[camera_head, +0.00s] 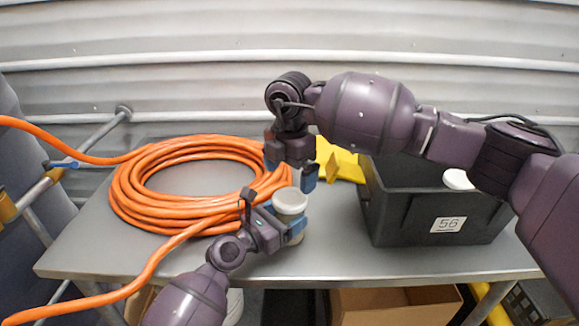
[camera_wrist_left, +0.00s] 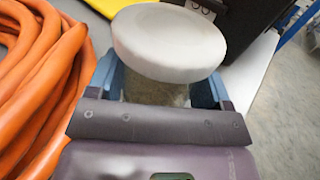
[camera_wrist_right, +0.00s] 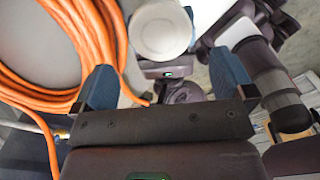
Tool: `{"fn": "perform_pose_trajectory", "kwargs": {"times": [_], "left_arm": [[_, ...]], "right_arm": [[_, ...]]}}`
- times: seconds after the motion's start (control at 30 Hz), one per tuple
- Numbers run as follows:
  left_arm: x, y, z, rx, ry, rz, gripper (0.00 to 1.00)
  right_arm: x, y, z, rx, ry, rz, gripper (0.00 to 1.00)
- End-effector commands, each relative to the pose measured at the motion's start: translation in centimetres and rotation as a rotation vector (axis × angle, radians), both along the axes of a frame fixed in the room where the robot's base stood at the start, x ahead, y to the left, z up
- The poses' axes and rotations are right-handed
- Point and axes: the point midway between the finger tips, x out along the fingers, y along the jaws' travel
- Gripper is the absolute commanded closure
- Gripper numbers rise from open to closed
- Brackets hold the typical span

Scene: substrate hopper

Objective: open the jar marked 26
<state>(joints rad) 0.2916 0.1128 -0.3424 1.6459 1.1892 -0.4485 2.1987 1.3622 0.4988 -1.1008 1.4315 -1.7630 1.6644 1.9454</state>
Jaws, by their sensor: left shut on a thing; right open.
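A jar with a white lid (camera_head: 290,201) is held upright over the front of the table, its lid on. My left gripper (camera_head: 292,226) is shut around the jar's body below the lid. In the left wrist view the lid (camera_wrist_left: 168,42) covers the top and the jar's body (camera_wrist_left: 155,92) sits between the blue fingers. My right gripper (camera_head: 291,173) is open and empty, pointing down just above and behind the lid. In the right wrist view the lid (camera_wrist_right: 160,28) lies beyond the open fingers. No number on the jar is visible.
A coil of orange hose (camera_head: 135,195) covers the left of the table (camera_head: 330,235). A black bin marked 56 (camera_head: 400,220) stands at the right with a white lid (camera_head: 458,180) inside. A yellow object (camera_head: 340,160) lies behind my right gripper. A cardboard box (camera_head: 395,305) is below.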

Motion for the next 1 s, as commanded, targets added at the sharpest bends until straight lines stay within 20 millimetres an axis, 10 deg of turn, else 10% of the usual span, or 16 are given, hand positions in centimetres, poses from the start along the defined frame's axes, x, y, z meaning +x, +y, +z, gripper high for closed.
{"fn": "perform_pose_trajectory", "kwargs": {"times": [0.5,0.9,1.0], "left_arm": [[0.0,0.0,0.0,-0.001,0.001,0.000,0.93],[0.0,0.0,0.0,-0.001,0.001,0.000,0.93],[0.0,0.0,0.0,-0.001,0.001,0.000,0.93]], "right_arm": [[0.0,0.0,-6.3,0.001,0.002,0.002,0.00],[0.0,0.0,-6.9,-0.001,0.001,0.003,0.00],[0.0,0.0,-6.9,-0.001,0.001,0.003,0.15]]}}
